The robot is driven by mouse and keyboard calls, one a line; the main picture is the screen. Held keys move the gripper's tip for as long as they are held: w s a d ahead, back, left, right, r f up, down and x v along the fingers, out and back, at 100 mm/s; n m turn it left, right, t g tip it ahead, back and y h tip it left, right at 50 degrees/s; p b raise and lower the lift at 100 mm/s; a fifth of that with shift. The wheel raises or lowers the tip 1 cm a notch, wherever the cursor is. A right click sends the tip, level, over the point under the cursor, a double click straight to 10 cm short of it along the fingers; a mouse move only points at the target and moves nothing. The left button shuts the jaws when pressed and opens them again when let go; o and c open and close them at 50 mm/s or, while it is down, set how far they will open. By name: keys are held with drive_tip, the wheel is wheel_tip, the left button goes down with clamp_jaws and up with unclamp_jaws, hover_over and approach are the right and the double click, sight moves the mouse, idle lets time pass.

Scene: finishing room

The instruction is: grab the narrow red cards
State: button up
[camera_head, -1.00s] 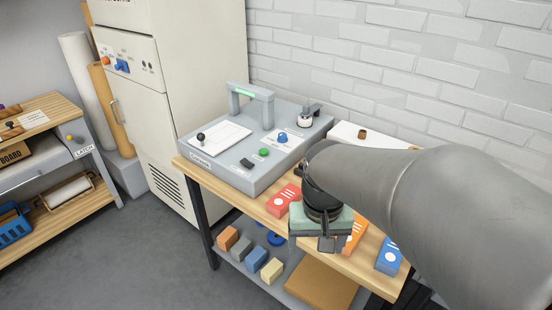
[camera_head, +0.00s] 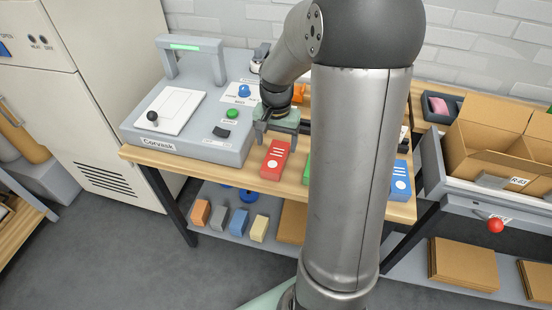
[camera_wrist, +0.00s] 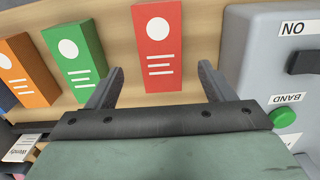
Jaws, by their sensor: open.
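The narrow red cards (camera_head: 275,161) show as one upright-faced red pack with a white dot and white lines, on the wooden bench in front of the grey machine. They also show in the wrist view (camera_wrist: 158,40), top centre. My gripper (camera_head: 283,131) is just behind them in the head view. In the wrist view my gripper (camera_wrist: 160,72) is open, with one finger on each side of the near part of the red pack and gaps on both sides. Whether the fingertips are down at the pack's height, I cannot tell.
A green pack (camera_wrist: 76,53) lies left of the red one, then an orange pack (camera_wrist: 24,72). A blue pack (camera_head: 400,181) is at the bench's right. The grey machine (camera_head: 190,125) stands close on the other side. My arm hides part of the bench.

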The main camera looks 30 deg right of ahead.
sight(276, 156)
drive_tip(key=shift+s+a+f+p, duration=0.1)
drive_tip(key=shift+f+p, duration=0.05)
drive_tip(key=shift+f, duration=1.4)
drive_tip(key=shift+a+f+p, duration=0.1)
drive_tip(key=shift+f+p, duration=0.05)
drive_tip(key=shift+f, duration=1.35)
drive_tip(key=c, duration=1.2)
